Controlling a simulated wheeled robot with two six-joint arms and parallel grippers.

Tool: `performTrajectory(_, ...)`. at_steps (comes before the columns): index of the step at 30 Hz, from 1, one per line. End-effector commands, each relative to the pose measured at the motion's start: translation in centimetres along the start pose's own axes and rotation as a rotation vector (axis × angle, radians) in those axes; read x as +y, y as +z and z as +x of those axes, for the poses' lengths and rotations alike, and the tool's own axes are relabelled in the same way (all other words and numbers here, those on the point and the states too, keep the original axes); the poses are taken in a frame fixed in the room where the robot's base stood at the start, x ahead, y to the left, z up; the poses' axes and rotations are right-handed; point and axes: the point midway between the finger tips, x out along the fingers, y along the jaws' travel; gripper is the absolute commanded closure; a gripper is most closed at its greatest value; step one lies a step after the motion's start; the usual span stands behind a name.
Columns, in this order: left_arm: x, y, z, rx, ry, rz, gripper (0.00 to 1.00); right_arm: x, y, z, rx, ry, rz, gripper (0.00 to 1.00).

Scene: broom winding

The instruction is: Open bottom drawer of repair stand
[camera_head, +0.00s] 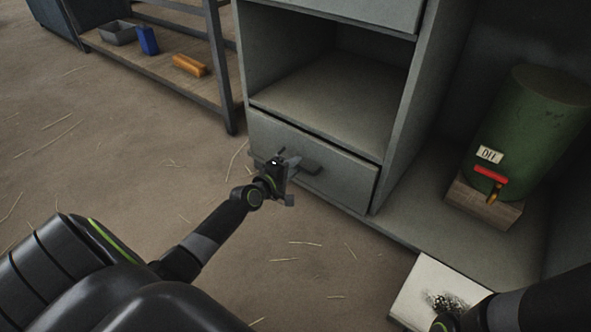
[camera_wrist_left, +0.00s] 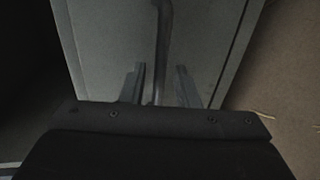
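The bottom drawer (camera_head: 347,183) of the grey repair stand (camera_head: 402,110) looks closed, its front about flush with the frame. Its dark bar handle (camera_head: 312,168) sticks out from the front. My left gripper (camera_head: 287,161) is at the handle's left part in the head view. In the left wrist view my left gripper (camera_wrist_left: 161,86) has its two fingers apart, with the handle (camera_wrist_left: 163,40) running between them. Gaps show on both sides of the bar. The drawer front (camera_wrist_left: 110,45) fills the space behind. My right gripper is out of view; only part of that arm shows at lower right.
An open shelf space (camera_head: 325,95) lies above the drawer. A green tank (camera_head: 535,125) on a wooden block (camera_head: 484,205) stands to the right. A low rack (camera_head: 140,65) with a blue box and an orange block stands at upper left. The floor before the drawer is clear except straw.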

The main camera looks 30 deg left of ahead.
Motion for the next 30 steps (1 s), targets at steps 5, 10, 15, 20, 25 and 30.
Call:
performTrajectory(5,-0.01,0.02,1.12,0.0,0.001,0.001,0.72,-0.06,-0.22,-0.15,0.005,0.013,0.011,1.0)
performTrajectory(10,0.04,0.02,1.21,0.0,0.0,0.001,0.72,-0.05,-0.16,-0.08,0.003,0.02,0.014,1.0)
performTrajectory(15,0.04,0.02,1.19,0.0,0.0,0.0,0.78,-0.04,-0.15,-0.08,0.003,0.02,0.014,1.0)
performTrajectory(20,0.03,0.02,1.18,0.0,0.0,0.0,0.99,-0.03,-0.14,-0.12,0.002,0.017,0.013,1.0)
performTrajectory(25,0.01,0.02,1.17,0.0,0.0,0.0,1.0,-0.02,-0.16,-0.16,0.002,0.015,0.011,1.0)
performTrajectory(30,0.0,0.02,1.13,0.0,-0.001,0.0,1.0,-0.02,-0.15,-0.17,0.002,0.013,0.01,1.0)
